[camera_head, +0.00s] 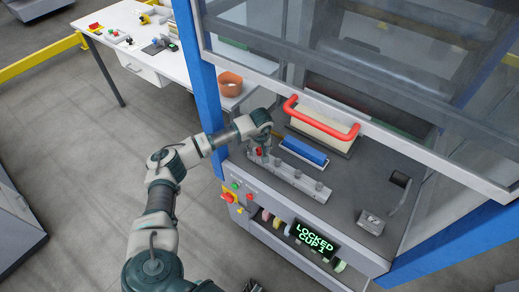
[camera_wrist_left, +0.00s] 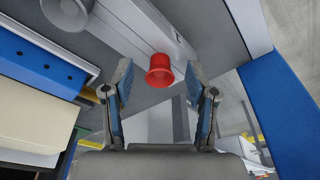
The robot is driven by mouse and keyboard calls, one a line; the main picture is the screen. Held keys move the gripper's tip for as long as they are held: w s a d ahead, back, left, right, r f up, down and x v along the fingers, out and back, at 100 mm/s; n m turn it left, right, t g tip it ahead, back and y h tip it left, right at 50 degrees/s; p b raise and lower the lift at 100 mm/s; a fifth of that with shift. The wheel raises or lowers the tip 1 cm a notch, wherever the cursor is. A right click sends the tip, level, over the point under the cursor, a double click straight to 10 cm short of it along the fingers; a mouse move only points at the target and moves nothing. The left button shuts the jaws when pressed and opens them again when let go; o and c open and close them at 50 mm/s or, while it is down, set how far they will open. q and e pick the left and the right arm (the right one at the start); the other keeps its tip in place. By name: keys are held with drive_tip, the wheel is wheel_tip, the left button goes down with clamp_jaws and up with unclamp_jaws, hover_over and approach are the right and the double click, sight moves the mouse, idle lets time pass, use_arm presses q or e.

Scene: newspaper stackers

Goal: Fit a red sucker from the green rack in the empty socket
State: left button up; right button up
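A red sucker (camera_wrist_left: 160,72) sits at the end of the light grey bar (camera_head: 303,180) on the machine bed. It also shows in the head view (camera_head: 258,151), just below my left gripper (camera_head: 262,143). In the left wrist view my left gripper (camera_wrist_left: 159,85) is open, with one finger either side of the red sucker and gaps visible. Other sockets on the bar carry grey suckers; one shows large in the wrist view (camera_wrist_left: 68,12). No empty socket is clear. A small green piece with red on it (camera_head: 117,36) lies on the white table; I cannot tell if it is the rack.
A green-lit display (camera_head: 315,239) reads "LOCKED CUP 1". A blue block (camera_head: 303,151) and a cream stack (camera_head: 320,123) lie behind the bar. The raised guard's red handle (camera_head: 320,118) and blue post (camera_head: 203,80) are close to my arm. The white table (camera_head: 140,50) stands left.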

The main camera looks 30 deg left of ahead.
use_arm(q)
wheel_tip(320, 180, up, 12)
drive_tip(key=s+d, duration=0.1)
drive_tip(key=shift+s+d+f, duration=0.2)
drive_tip(key=shift+s, duration=0.2)
idle(0.5)
